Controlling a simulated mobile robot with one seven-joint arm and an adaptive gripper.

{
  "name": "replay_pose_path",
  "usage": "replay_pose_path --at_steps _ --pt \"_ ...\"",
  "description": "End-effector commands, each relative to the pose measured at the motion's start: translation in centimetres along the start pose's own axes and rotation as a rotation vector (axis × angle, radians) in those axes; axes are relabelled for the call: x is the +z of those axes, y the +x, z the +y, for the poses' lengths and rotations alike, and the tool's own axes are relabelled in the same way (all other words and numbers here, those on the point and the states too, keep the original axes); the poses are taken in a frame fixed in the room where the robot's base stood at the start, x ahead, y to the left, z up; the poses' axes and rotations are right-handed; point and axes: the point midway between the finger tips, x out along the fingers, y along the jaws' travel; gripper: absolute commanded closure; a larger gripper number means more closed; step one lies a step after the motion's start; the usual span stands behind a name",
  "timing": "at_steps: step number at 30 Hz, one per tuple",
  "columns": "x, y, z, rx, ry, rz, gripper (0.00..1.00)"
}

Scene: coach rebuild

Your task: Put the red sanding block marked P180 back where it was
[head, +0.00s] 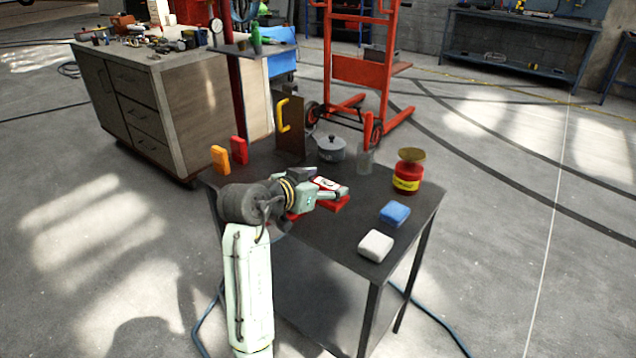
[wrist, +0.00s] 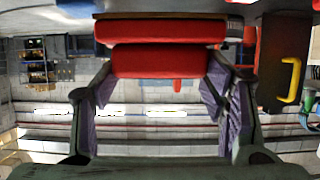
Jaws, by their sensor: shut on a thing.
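My gripper (head: 340,192) is shut on a red block, which shows in the wrist view (wrist: 160,62) between the two fingers. It has a narrower part in the grip and a wider slab beyond, edged in brown. In the head view red parts of it (head: 335,204) show around my gripper, with a pale marked patch on top; no marking is legible. It is over the middle of the dark table (head: 330,228); I cannot tell whether it touches. Another red block (head: 239,150) stands upright at the table's left back edge, beside an orange block (head: 220,160).
A board with a yellow handle (head: 292,140), a lidded pot (head: 331,149), a clear glass (head: 365,161) and a red tin (head: 407,180) stand along the back and right. A blue block (head: 395,214) and a white block (head: 376,246) lie at the right front.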

Motion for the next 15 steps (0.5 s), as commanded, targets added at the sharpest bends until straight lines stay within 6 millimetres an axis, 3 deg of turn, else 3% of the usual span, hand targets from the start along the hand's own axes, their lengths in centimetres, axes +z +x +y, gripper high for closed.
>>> replay_pose_path --at_steps 15 --pt "5.2 2.1 -0.1 -0.003 -0.001 0.001 0.71"
